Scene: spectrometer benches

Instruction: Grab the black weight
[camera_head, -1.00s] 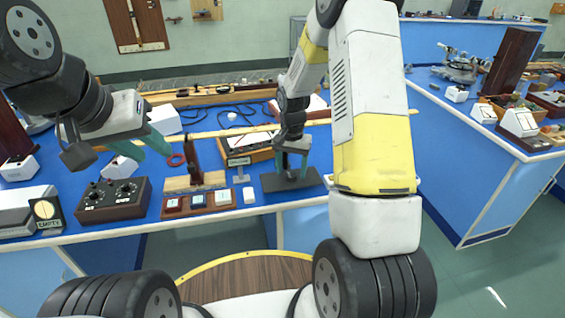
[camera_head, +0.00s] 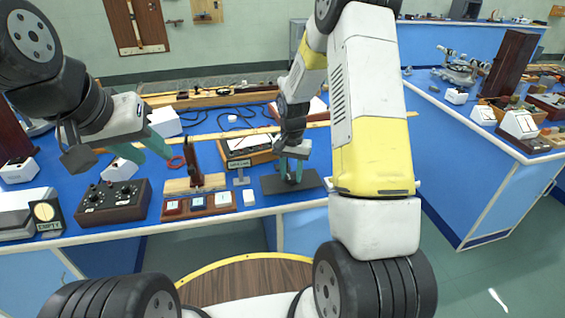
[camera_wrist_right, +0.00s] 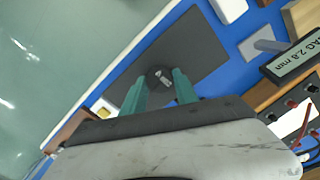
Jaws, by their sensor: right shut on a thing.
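The black weight (camera_wrist_right: 159,74) is a small dark round piece with a light marking on top. In the right wrist view it sits between the teal fingers of my right gripper (camera_wrist_right: 160,88), which is shut on it. In the head view my right gripper (camera_head: 292,175) points down over the dark mat (camera_head: 310,183), and the weight is mostly hidden by the fingers. My left gripper (camera_head: 143,150) hangs over the left part of the bench, its teal fingers apart and nothing seen between them.
A small label stand (camera_head: 241,175) and a white block (camera_head: 249,196) are left of the mat. The bench's front edge runs just before the mat.

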